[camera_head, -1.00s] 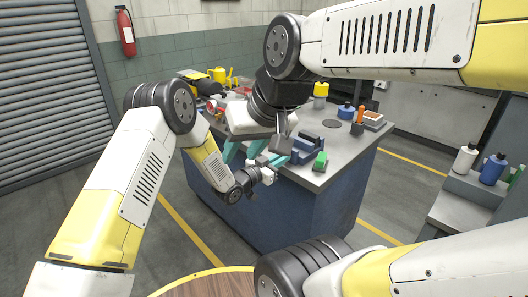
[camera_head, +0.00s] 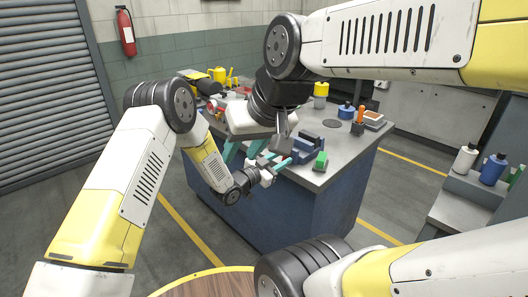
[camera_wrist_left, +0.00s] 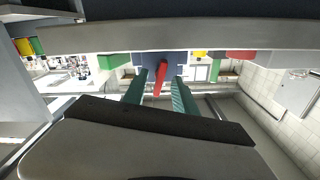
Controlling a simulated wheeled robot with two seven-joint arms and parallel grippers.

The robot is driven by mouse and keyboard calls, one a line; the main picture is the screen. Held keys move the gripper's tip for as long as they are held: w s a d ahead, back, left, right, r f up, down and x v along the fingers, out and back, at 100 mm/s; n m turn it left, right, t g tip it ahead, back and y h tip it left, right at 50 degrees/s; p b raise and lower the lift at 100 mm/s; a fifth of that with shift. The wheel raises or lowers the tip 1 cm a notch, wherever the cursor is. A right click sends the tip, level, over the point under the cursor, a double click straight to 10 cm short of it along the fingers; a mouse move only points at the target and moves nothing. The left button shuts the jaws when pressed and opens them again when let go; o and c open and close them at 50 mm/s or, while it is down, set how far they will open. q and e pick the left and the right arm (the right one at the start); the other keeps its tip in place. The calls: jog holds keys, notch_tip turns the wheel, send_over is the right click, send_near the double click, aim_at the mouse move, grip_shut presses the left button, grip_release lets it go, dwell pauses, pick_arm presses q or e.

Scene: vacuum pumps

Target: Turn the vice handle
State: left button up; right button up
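The blue vice (camera_head: 308,148) stands at the front edge of the grey workbench. My left gripper (camera_head: 284,161) is low at the bench's front edge, just left of the vice. In the left wrist view its two teal fingers (camera_wrist_left: 160,76) are apart, with a red bar (camera_wrist_left: 161,79), apparently the vice handle, between them. Gaps show on both sides of the bar.
A green block (camera_head: 320,161) lies right of the vice. A blue container (camera_head: 346,111), an orange-handled item (camera_head: 360,115) and a yellow-topped bottle (camera_head: 321,96) stand farther back. Yellow cans (camera_head: 222,76) are at the back left. The two grippers are close together.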

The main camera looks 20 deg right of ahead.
pick_arm(q)
jog(key=shift+s+a, duration=0.3)
jog(key=shift+a, duration=0.35)
jog(key=v, duration=0.6)
dwell(0.3)
